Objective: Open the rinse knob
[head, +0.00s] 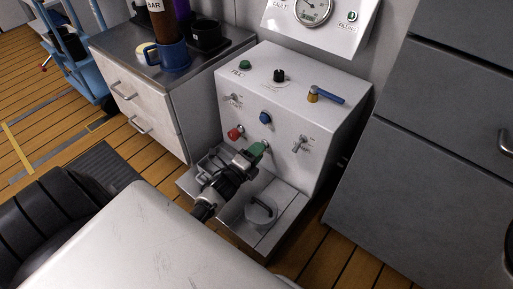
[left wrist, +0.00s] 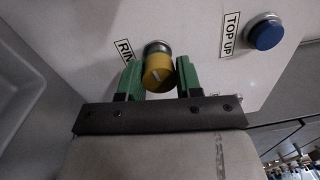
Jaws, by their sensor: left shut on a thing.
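My left gripper (head: 258,149) is at the lower front of the white panel (head: 290,105). In the left wrist view its green fingers (left wrist: 160,80) stand on either side of the knob, shut on it. The knob is hidden behind the gripper in the head view. My right gripper is not in view.
A blue button (head: 265,117) labelled TOP UP, a red knob (head: 235,133) and a metal lever (head: 302,144) surround the gripper. Below is a metal tray (head: 283,226) holding a round cup (head: 261,212). A grey cabinet (head: 440,130) stands right; a counter with mugs stands left.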

